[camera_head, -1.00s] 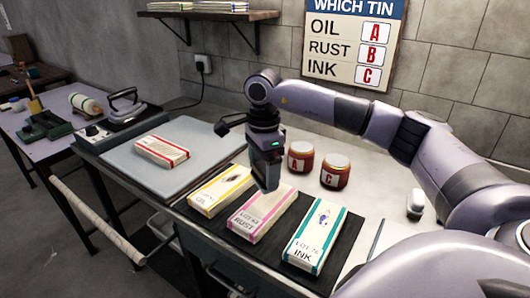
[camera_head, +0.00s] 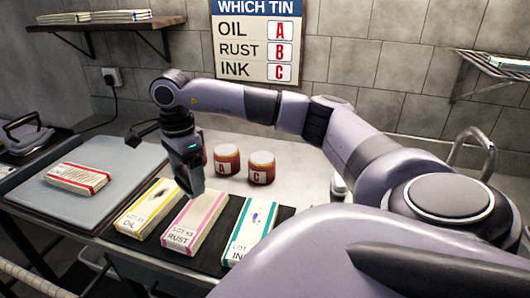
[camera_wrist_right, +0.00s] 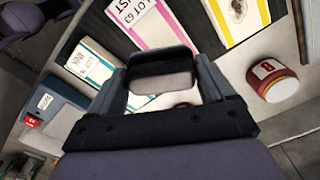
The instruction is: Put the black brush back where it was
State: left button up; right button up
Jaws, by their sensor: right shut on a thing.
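My right gripper (camera_head: 193,190) hangs over the RUST packet in the head view. In the right wrist view it is shut on a dark block with a paler grey underside, which looks like the black brush (camera_wrist_right: 163,72). The brush is hard to make out in the head view. Below are three packets in a row on a black mat: OIL with yellow bands (camera_head: 147,207), RUST with pink bands (camera_head: 194,222) and INK with teal bands (camera_head: 249,236). OIL and INK carry dark marks on top. My left gripper is not in view.
The wrist view shows a jar (camera_wrist_right: 277,84). A red-banded packet (camera_head: 77,178) lies on a grey board (camera_head: 120,160). A sign (camera_head: 257,42) hangs on the wall. A small white-topped thing (camera_head: 339,184) is partly hidden by my arm.

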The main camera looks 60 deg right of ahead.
jog(key=s+d+r+m+b, duration=0.1)
jog(key=s+d+r+m, duration=0.15)
jog(key=s+d, duration=0.5)
jog(key=s+d+r+m+b, duration=0.2)
jog(key=s+d+r, duration=0.15)
jog(key=d, duration=0.75)
jog(key=s+d+r+m+b, duration=0.1)
jog(key=s+d+r+m, duration=0.15)
jog(key=s+d, duration=0.6)
jog(key=f+b, duration=0.2)
jog(key=f, duration=0.3)
jog(key=w+d+f+b, duration=0.1)
jog(key=f+b, duration=0.1)
jog(key=f, duration=0.3)
jog(key=f+b, duration=0.3)
jog(key=f, duration=0.2)
jog(key=shift+w+d+f, duration=0.15)
jog(key=shift+d+f, duration=0.1)
jog(key=shift+f, duration=0.1)
notch_tip(320, 180, down, 4)
jog(key=shift+f+b, duration=0.1)
jog(key=shift+b, duration=0.3)
jog(key=shift+f, duration=0.1)
